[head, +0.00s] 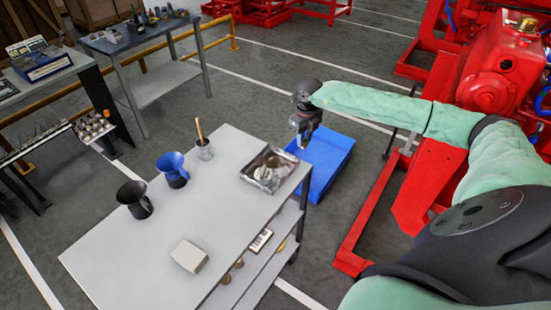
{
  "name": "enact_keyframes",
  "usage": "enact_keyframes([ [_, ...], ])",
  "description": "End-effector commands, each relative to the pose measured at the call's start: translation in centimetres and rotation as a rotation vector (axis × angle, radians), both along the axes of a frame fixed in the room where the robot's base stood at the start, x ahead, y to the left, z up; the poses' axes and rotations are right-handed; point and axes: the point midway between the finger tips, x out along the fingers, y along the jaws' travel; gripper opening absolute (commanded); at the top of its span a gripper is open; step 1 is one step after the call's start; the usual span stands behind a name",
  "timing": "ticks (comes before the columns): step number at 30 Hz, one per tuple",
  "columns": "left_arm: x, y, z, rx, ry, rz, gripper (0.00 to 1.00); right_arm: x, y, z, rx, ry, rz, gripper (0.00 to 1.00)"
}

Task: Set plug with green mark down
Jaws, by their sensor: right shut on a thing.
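My right gripper (303,138) hangs beyond the table's far right corner, above the near-left part of a blue bin. It is shut on the plug, which is too small and dark here to make out; no green mark shows. The grey worktable (150,255) stands left of and below the gripper. A metal tray (291,172) with pale parts in it sits at the table's right end, nearer than the gripper. My left gripper is not in view.
A black funnel (135,200), a blue funnel (173,170), a cup with a brush (204,150) and a pale box (189,255) stand on the table. The blue bin (330,155) is on the floor beyond it. Red machinery (500,65) fills the right. The table's middle is clear.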

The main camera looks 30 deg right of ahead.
Motion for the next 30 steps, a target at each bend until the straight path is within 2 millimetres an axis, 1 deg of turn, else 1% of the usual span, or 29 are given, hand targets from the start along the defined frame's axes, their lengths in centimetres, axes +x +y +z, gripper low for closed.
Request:
enact_keyframes([
  [1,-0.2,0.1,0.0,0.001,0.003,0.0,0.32,0.7,0.7,-0.4,0.002,-0.003,0.001,0.0],
  [5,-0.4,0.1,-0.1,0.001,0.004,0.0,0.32,2.1,2.3,-1.7,0.002,-0.001,0.003,0.0],
  [12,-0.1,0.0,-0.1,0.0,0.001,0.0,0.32,4.9,5.1,-4.1,0.003,-0.002,0.003,0.0],
  [15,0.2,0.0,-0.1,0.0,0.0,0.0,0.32,5.8,5.9,-4.9,0.001,-0.002,0.003,0.0],
  [18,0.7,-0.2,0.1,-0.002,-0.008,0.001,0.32,6.3,6.4,-5.3,0.0,-0.001,0.003,0.0],
  [23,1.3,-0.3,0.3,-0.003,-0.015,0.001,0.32,6.5,6.7,-5.8,-0.001,0.0,0.003,0.0],
  [26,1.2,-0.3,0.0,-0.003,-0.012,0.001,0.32,6.5,6.7,-6.9,-0.001,0.0,0.003,0.0],
  [30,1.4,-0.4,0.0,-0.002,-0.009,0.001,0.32,6.4,6.7,-8.9,0.0,0.002,0.003,0.0],
])
